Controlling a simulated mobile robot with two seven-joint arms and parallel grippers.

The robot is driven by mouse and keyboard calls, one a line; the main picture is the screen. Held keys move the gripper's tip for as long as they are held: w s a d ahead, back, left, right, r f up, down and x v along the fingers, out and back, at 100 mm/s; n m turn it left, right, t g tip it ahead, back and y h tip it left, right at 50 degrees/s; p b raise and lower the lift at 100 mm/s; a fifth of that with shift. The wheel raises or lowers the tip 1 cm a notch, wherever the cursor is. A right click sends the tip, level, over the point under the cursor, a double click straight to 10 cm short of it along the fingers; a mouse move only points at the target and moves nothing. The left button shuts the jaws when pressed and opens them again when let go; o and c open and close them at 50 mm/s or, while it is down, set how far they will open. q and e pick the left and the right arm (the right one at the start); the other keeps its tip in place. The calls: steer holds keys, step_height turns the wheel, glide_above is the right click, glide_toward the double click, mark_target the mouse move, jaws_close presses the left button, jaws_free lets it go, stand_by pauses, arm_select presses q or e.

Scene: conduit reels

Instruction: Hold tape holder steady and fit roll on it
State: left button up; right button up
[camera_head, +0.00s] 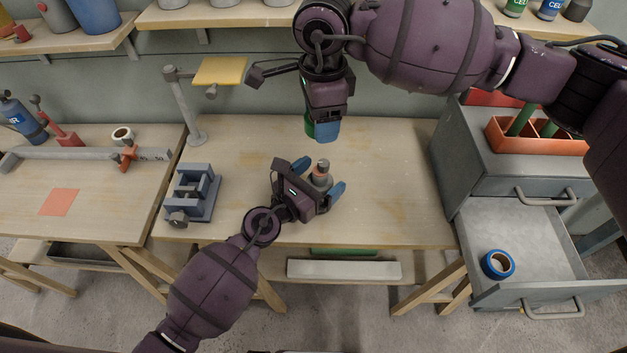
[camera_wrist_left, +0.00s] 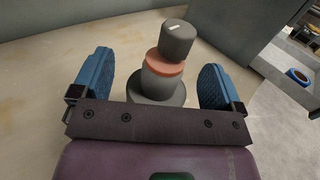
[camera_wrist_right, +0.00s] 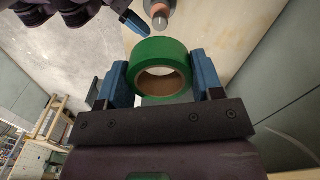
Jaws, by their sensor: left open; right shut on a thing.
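The tape holder (camera_head: 321,175) stands upright on the workbench, a grey post with an orange-brown collar and a wider grey base. In the left wrist view the tape holder (camera_wrist_left: 164,75) rises between the blue fingers of my left gripper (camera_head: 322,178), which is open around it with gaps on both sides. My right gripper (camera_head: 322,132) is shut on a green tape roll (camera_wrist_right: 160,62), above and behind the holder. In the head view only a green sliver of the roll (camera_head: 308,125) shows beside the finger. In the right wrist view the holder's tip (camera_wrist_right: 160,20) lies beyond the roll.
A grey vise (camera_head: 193,192) sits at the bench's left, with a lamp-like stand (camera_head: 190,110) behind it. An open drawer (camera_head: 535,235) at right holds a blue tape roll (camera_head: 497,264). The bench (camera_head: 400,190) is clear right of the holder.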

arm_select(q)
steer(key=c, duration=1.1)
steer(key=o, duration=1.1)
steer(key=shift+a, duration=0.1)
